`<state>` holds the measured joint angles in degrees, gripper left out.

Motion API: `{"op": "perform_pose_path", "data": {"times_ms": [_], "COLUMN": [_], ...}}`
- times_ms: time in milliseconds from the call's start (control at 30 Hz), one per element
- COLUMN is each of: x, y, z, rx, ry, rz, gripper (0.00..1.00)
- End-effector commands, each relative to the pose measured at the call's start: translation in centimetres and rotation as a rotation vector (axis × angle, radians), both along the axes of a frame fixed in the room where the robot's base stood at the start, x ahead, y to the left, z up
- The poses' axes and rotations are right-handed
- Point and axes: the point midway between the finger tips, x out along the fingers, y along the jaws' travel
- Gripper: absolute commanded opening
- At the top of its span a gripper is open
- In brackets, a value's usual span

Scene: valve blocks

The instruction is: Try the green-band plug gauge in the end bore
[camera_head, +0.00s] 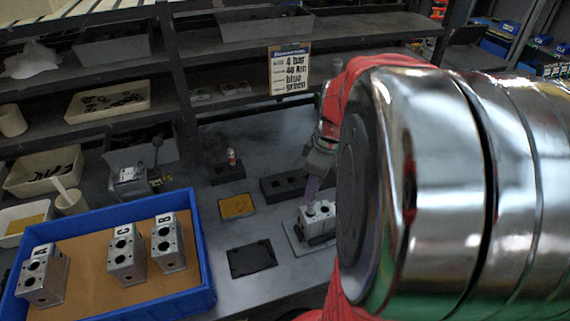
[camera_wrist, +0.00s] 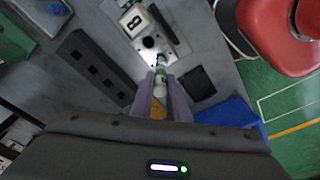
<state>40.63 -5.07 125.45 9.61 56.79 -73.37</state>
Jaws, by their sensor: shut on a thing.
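The green-band plug gauge (camera_wrist: 161,74) is between the fingers of my gripper (camera_wrist: 160,84) in the wrist view, its pale body and green band showing. Its far end points at the metal valve block (camera_wrist: 137,20), close to the block's near end; glare there hides whether it touches or enters a bore. The block also shows in the head view (camera_head: 318,217), on a light plate (camera_head: 298,244). A dark round hole (camera_wrist: 148,42) shows on it. In the head view my gripper (camera_head: 311,188) is behind the block, and I cannot make out the gauge there.
A blue tray (camera_head: 205,290) with valve blocks A, C and B stands at the left. A dark rack with square holes (camera_head: 268,188), a yellow pad (camera_head: 237,207) and a dark pad (camera_head: 251,261) lie around the block. A red-topped gauge (camera_head: 232,158) stands further back.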

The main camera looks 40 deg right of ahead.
Motion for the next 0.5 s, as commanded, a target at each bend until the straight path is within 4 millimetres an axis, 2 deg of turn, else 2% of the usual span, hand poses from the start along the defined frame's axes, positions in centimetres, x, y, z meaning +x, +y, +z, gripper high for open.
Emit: {"op": "perform_pose_path", "data": {"times_ms": [500], "x": [0.02], "y": [-0.04], "z": [-0.72], "rx": [-0.001], "ry": [0.000], "rz": [0.000], "gripper": [0.00]}}
